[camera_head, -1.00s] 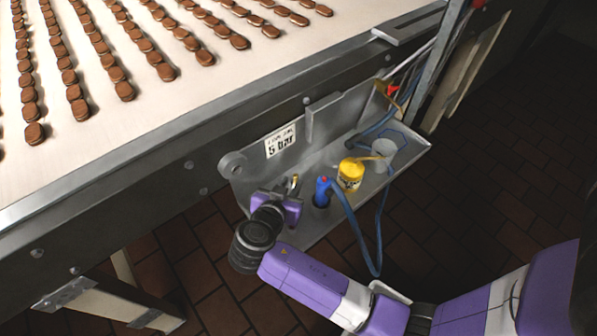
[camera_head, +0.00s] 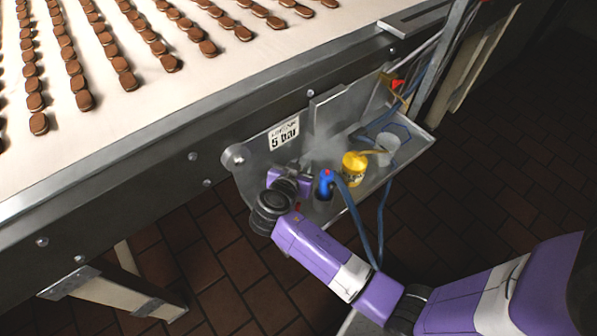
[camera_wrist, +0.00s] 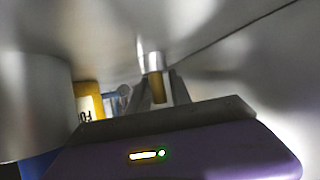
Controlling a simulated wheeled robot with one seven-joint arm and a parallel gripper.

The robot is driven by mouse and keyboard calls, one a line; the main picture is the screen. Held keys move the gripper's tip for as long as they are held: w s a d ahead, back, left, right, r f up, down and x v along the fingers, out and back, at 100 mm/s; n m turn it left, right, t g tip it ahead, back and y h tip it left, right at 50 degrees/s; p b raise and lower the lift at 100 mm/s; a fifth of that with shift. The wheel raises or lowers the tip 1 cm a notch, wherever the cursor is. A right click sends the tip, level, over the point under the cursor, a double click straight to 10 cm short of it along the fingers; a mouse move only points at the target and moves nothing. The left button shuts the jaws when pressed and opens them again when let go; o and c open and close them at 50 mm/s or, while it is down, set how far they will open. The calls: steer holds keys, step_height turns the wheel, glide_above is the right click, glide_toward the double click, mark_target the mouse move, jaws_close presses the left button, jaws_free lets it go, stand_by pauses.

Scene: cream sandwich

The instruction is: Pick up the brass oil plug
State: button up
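In the wrist view, a small upright cylinder with a silvery upper part and a brass-coloured lower part, which looks like the brass oil plug (camera_wrist: 157,88), stands out between my fingers. In the head view it is hidden by my gripper (camera_head: 299,180), which is low over the left end of the metal tray. The two grey fingers of my gripper (camera_wrist: 160,90) lie on either side of the plug in the wrist view. They look apart, and I cannot see clear contact with it.
The metal tray (camera_head: 338,208) hangs beside the conveyor (camera_head: 130,150). A blue bottle (camera_head: 326,186) stands just right of my gripper, with a yellow can (camera_head: 354,170) and a grey cup (camera_head: 388,143) farther right. A blue hose (camera_head: 360,225) hangs over the tray edge.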

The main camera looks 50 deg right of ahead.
jaws_close()
